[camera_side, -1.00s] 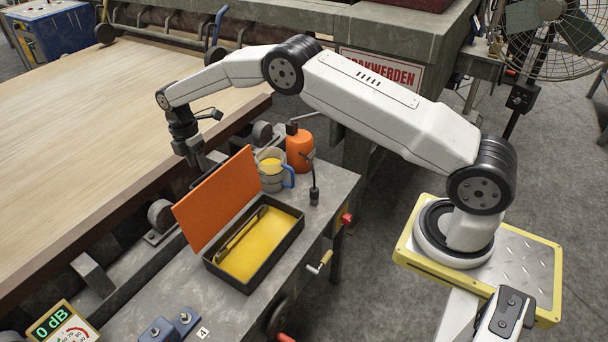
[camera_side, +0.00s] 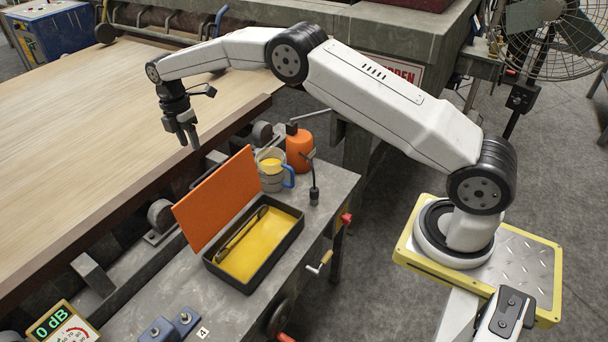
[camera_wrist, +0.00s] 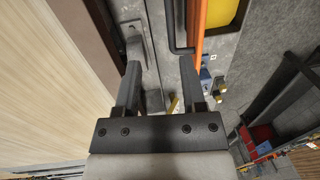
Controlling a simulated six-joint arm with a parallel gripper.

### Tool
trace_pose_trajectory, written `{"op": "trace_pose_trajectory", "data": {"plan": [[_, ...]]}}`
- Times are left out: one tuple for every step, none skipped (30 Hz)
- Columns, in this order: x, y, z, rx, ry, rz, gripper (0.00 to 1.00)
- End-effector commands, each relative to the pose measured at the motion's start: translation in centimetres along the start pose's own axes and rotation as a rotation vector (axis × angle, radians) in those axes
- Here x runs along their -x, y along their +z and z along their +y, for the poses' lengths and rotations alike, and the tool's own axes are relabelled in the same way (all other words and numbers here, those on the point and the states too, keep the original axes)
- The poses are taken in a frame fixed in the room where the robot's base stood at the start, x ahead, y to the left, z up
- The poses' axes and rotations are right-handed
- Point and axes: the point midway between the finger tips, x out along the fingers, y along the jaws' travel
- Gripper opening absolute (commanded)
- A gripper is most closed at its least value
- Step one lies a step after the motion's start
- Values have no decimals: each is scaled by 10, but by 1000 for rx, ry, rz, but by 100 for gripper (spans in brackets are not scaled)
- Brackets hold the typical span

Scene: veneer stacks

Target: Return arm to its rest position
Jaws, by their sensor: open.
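My gripper (camera_side: 188,140) hangs from my arm in the side view, fingers pointing down, above the edge of the wooden veneer stack and behind the orange lid. In the wrist view my gripper (camera_wrist: 160,80) shows two dark fingers spread apart with nothing between them. It is open and empty, in the air, touching nothing that I can see.
A dark tray (camera_side: 212,262) with a yellow inside and a raised orange lid (camera_side: 218,198) sits on the grey bench (camera_side: 325,205). A mug (camera_side: 270,182) and an orange bottle (camera_side: 299,150) stand behind it. The veneer stack (camera_side: 80,130) fills the left.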

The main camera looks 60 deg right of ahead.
Motion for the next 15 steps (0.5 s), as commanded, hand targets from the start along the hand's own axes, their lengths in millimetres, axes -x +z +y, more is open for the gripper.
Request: {"op": "trace_pose_trajectory", "data": {"plan": [[1, 0, -1, -7, 2, 0, 52], [2, 0, -1, -13, 4, 0, 52], [3, 1, -2, -26, 7, 0, 52], [3, 1, -4, -36, 8, 0, 52], [4, 1, -5, -48, 11, 1, 52], [6, 2, -7, -69, 17, 1, 52], [6, 2, -9, -85, 20, 1, 52], [8, 2, -11, -104, 24, 2, 52], [9, 3, -14, -131, 30, 3, 52], [11, 4, -16, -152, 36, 4, 52], [12, 4, -19, -176, 41, 5, 52], [14, 5, -23, -209, 49, 7, 52], [15, 5, -26, -235, 54, 8, 52], [16, 6, -30, -260, 61, 10, 52], [17, 7, -35, -295, 68, 12, 52]]}}
